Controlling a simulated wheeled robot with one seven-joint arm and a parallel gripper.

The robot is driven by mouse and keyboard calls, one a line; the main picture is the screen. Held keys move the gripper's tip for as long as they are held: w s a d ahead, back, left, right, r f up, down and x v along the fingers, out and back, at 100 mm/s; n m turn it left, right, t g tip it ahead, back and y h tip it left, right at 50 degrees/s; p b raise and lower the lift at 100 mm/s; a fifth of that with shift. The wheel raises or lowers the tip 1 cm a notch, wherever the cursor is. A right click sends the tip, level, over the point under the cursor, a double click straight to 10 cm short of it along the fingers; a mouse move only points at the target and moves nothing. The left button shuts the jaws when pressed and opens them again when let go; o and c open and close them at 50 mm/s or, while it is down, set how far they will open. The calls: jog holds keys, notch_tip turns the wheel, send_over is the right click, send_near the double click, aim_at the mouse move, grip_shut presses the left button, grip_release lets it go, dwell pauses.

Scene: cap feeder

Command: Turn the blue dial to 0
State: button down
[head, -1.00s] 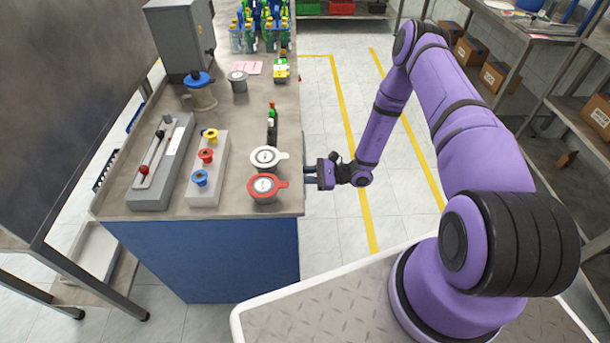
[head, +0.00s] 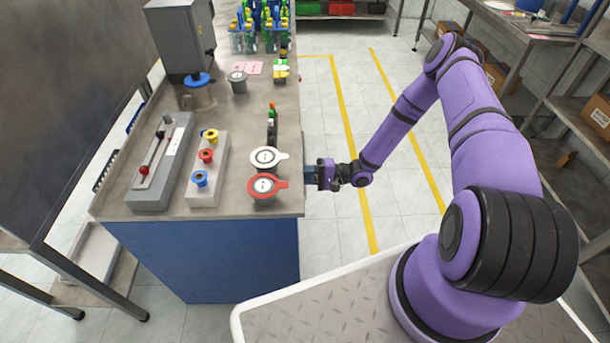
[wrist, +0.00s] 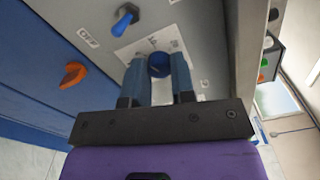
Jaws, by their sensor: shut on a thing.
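The blue dial (wrist: 158,66) is a round knob on a pale plate with small marks on the counter's grey side panel, seen in the wrist view. My gripper (wrist: 159,72) has its two blue-grey fingers on either side of the dial and is shut on it. The marks around the dial are too small and blurred to read, so its setting cannot be told. In the head view my gripper (head: 312,175) is at the counter's right side, and the dial is hidden there.
A red-rimmed round pot (head: 264,188) and a white-rimmed one (head: 267,158) stand on the counter (head: 240,110) near my gripper.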

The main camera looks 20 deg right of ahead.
jog(key=shift+n, duration=2.2)
jog(key=c, duration=1)
grip_release()
jog(key=shift+o, duration=0.2)
jog(key=v, duration=1.1)
